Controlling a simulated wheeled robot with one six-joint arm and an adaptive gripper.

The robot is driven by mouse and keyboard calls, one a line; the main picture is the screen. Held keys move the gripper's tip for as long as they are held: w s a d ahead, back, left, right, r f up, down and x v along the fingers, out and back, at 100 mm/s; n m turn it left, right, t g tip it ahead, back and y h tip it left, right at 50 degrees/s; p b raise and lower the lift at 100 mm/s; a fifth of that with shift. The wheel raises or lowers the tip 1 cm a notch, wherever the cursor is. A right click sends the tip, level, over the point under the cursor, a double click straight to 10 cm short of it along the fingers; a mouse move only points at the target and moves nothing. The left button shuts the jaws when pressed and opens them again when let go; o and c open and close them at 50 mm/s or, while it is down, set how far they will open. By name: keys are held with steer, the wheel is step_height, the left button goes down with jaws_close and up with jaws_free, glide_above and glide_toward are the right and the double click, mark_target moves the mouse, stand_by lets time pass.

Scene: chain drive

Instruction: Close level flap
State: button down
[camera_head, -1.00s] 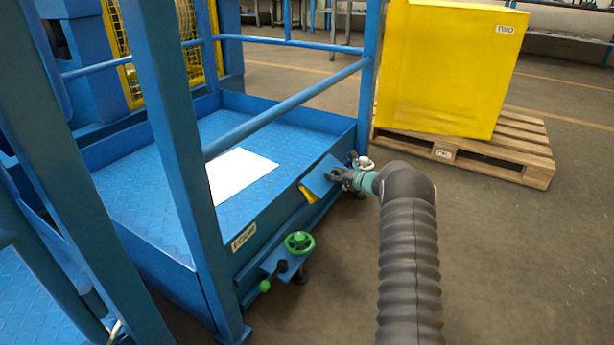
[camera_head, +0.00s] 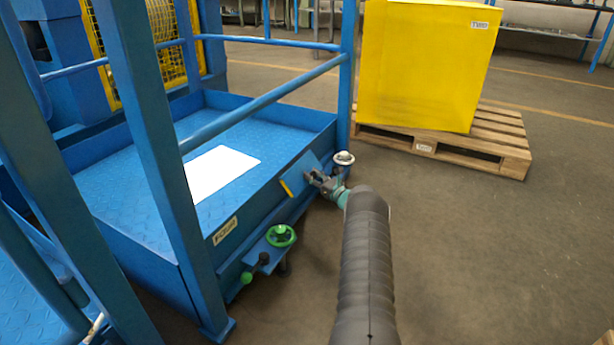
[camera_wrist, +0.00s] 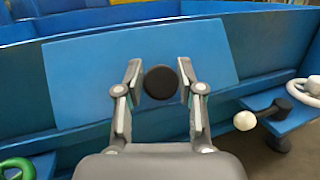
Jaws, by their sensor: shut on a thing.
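The flap (camera_head: 301,173) is a flat blue plate on the side of the blue platform, tilted, with a narrow yellow strip (camera_head: 287,188) at its left edge. In the wrist view the flap (camera_wrist: 80,78) fills the middle, in front of the platform wall. A round black knob (camera_wrist: 161,82) stands out from its face. My gripper (camera_wrist: 160,68) has one finger on each side of this knob and is shut on it. In the head view my gripper (camera_head: 318,181) reaches the flap from the lower right, and the knob is hidden there.
A green handwheel (camera_head: 280,236) and a green-tipped lever (camera_head: 247,277) stick out left of the flap. A white handwheel (camera_head: 344,158) is just right of it. A yellow box (camera_head: 425,65) stands on a pallet (camera_head: 505,148).

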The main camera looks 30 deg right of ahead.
steer(key=shift+d+r, duration=0.1)
steer(key=shift+d, duration=0.3)
steer(key=c, duration=1.1)
jaws_free()
steer(key=o, duration=0.3)
steer(key=shift+s+d, duration=0.15)
steer(key=shift+a, duration=0.35)
steer(key=v, duration=1.1)
steer(key=shift+s+f, duration=0.25)
steer(key=shift+s, duration=0.1)
